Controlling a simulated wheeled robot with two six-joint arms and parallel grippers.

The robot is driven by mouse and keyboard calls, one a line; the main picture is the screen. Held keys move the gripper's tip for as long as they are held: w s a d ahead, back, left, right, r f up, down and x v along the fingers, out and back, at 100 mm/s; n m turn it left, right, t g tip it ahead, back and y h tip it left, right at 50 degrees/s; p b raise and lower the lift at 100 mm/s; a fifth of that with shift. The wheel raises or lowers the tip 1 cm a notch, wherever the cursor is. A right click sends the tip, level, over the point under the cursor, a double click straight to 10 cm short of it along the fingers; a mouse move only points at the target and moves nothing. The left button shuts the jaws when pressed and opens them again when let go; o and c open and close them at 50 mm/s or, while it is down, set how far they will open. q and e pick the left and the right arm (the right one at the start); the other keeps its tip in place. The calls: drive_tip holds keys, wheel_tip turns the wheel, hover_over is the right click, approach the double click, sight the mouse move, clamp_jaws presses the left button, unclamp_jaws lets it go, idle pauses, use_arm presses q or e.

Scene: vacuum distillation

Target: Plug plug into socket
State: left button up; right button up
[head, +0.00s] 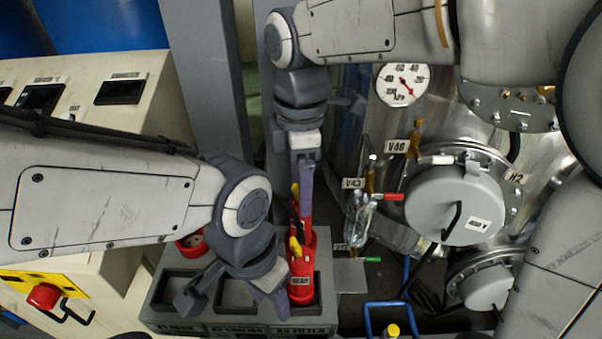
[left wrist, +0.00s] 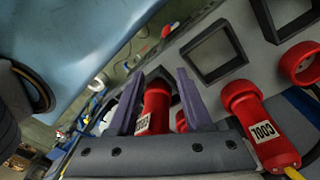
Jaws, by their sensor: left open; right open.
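A red plug (head: 301,277) with a white label and yellow fitting stands in the right recess of a grey holder (head: 153,302). In the left wrist view, a labelled red plug (left wrist: 158,102) shows between the parted purple fingers of my left gripper (left wrist: 160,74); contact cannot be told. A second labelled red plug (left wrist: 258,122) is to its right. In the head view my left gripper (head: 235,298) is open over the holder, left of the red plug. My right gripper (head: 301,195) points down behind that plug, seen edge-on.
A cream console (head: 110,120) with a red button (head: 43,296) stands left. Steel vessels with flanges (head: 442,205), a gauge (head: 403,84) and a glass piece (head: 358,218) crowd the right. Free room is tight.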

sight(301, 225)
use_arm(q)
drive_tip(key=shift+f, duration=0.1)
use_arm(e)
drive_tip(key=shift+r, duration=1.2)
drive_tip(key=shift+f, duration=0.1)
use_arm(q)
drive_tip(key=shift+r+p, duration=0.7)
drive_tip(key=shift+r, duration=0.05)
use_arm(e)
wheel_tip(301, 225, down, 10)
drive_tip(key=shift+r, duration=0.1)
drive_tip(key=shift+p, duration=0.3)
drive_tip(key=shift+r, duration=0.35)
use_arm(q)
drive_tip(key=shift+r, duration=0.4)
use_arm(e)
drive_tip(key=shift+f, duration=0.1)
